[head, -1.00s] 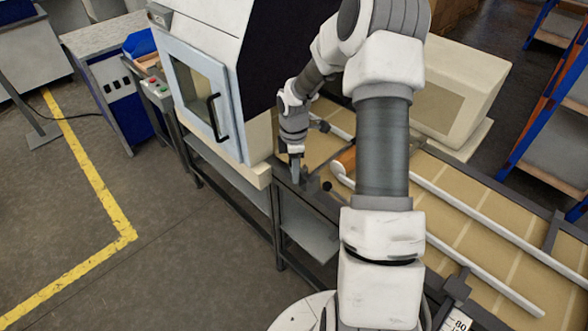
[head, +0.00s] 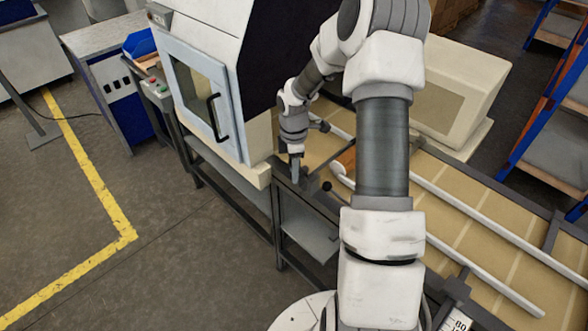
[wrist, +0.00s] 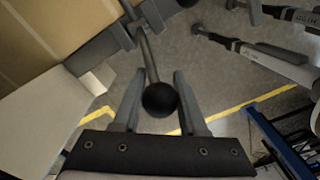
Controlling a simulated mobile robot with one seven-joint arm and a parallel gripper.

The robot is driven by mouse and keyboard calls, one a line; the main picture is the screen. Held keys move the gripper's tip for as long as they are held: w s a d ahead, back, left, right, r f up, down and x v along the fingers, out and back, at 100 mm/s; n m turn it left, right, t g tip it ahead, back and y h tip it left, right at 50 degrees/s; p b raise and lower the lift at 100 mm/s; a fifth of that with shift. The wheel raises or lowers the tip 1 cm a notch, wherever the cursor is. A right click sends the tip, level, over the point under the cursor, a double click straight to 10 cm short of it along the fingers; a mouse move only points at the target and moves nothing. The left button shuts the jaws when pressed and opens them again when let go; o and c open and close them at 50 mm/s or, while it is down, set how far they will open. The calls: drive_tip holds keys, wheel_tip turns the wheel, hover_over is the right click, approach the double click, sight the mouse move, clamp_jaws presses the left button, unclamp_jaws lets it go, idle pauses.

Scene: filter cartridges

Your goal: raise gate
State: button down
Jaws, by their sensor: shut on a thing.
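A lever with a black ball knob (wrist: 160,99) fills the middle of the wrist view. Its grey rod (wrist: 147,55) runs up to a dark bracket at the conveyor edge. My gripper (wrist: 159,80) has one finger on each side of the knob and is shut on it. In the head view my gripper (head: 296,178) points down at the near end of the conveyor, beside the white machine. The gate itself is not clearly visible; my arm covers part of that area.
The conveyor (head: 480,225) with white rails runs to the lower right. An orange-brown piece (head: 346,158) lies on it near my gripper. The white machine (head: 205,95) with a handled door is at left. Floor at left is open.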

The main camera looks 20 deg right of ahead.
drive_tip(key=shift+f+b, duration=0.1)
drive_tip(key=shift+b, duration=0.2)
drive_tip(key=a+f+t+h+b, duration=0.1)
drive_tip(key=f+h+b, duration=0.5)
drive_tip(key=b, duration=1.1)
drive_tip(key=s+a+f+t+h+b, duration=0.1)
drive_tip(key=f+h+b, duration=0.4)
drive_tip(key=b, duration=1.3)
drive_tip(key=a+t+h, duration=0.1)
drive_tip(key=t, duration=0.1)
drive_tip(key=shift+s+a+f+t+h, duration=0.2)
drive_tip(key=shift+a+f+t+h, duration=0.1)
drive_tip(key=shift+f+h, duration=0.1)
drive_tip(key=shift+d+b, duration=0.2)
drive_tip(key=shift+b, duration=0.15)
drive_tip(key=c, duration=0.6)
unclamp_jaws()
drive_tip(key=shift+o, duration=0.6)
drive_tip(key=shift+w, duration=0.1)
